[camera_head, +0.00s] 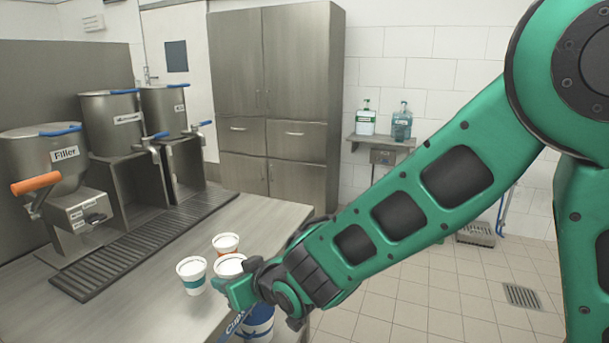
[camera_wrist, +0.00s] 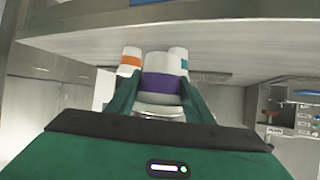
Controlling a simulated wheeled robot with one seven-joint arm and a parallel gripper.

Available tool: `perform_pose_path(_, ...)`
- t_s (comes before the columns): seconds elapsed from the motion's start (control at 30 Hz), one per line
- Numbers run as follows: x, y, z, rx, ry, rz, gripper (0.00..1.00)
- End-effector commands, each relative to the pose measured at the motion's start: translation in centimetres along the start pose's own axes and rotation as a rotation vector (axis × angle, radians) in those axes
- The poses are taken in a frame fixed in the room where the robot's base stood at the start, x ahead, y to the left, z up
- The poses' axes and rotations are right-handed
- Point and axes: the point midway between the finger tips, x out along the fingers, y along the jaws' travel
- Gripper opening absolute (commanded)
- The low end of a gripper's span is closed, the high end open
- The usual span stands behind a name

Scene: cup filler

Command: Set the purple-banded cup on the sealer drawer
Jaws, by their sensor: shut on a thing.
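The purple-banded cup (camera_wrist: 162,86) is between the two fingers of my gripper (camera_wrist: 160,98) in the wrist view, with its purple band showing. In the head view my gripper (camera_head: 243,288) is at the counter's near edge and holds the cup by its side. There, the white top of the purple-banded cup (camera_head: 230,262) shows and its band is hidden. I cannot tell whether the cup touches the counter. A grey machine with a label and buttons (camera_wrist: 296,112) is at the right of the wrist view; I cannot tell whether it is the sealer.
A teal-banded cup (camera_head: 192,277) stands close left of the held cup, and an orange-banded cup (camera_head: 226,243) just behind it. Several metal fillers (camera_head: 112,122) and a drip grate (camera_head: 140,245) line the counter (camera_head: 262,219). A blue-and-white tub (camera_head: 258,322) is below my gripper.

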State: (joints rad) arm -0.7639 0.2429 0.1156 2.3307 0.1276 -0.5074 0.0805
Motion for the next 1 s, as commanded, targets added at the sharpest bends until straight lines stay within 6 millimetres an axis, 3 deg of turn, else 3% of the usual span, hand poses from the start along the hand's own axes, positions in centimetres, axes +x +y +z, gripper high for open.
perform_pose_path(0.1, -0.9, 5.2, 2.9, 0.041, -0.005, 0.078, 0.21)
perform_pose_path(0.7, -5.6, 30.6, 16.8, 0.253, -0.003, 0.46, 0.21)
perform_pose_path(0.8, -6.3, 34.5, 18.9, 0.284, -0.003, 0.519, 0.21)
perform_pose_path(1.0, -7.3, 40.4, 22.0, 0.331, -0.001, 0.606, 0.21)
